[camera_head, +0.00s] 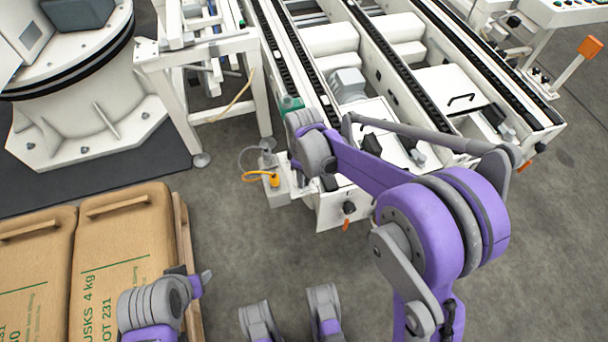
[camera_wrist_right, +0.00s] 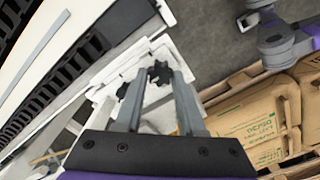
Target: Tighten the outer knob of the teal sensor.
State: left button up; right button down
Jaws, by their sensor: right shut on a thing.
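The teal sensor (camera_head: 290,103) is at the near left end of the conveyor frame in the head view, partly hidden by my right wrist. My right gripper (camera_head: 298,120) is right at it. In the right wrist view, the two fingers of my right gripper (camera_wrist_right: 160,78) stand on either side of a black lobed knob (camera_wrist_right: 159,72) and are shut on it. Another black knob-like part (camera_wrist_right: 122,91) is beside the left finger. No teal shows in that view, so I cannot tell how tight the knob is. My left gripper (camera_head: 203,279) is at the lower left, away from the sensor; its fingers are unclear.
The conveyor (camera_head: 385,85) fills the upper middle. Brown sacks (camera_head: 115,260) on a pallet stand at the lower left. A white robot pedestal (camera_head: 85,120) is at the upper left. Grey floor is open between.

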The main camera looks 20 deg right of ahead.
jog(key=m, duration=0.4)
jog(key=shift+p, duration=0.3)
jog(key=m, duration=0.4)
jog(key=shift+d+m, duration=0.1)
jog(key=shift+m, duration=0.3)
jog(key=m, duration=0.4)
jog(key=shift+p, duration=0.35)
jog(key=shift+d+m, duration=0.1)
jog(key=shift+m, duration=1.9)
jog(key=c, duration=0.5)
grip_release()
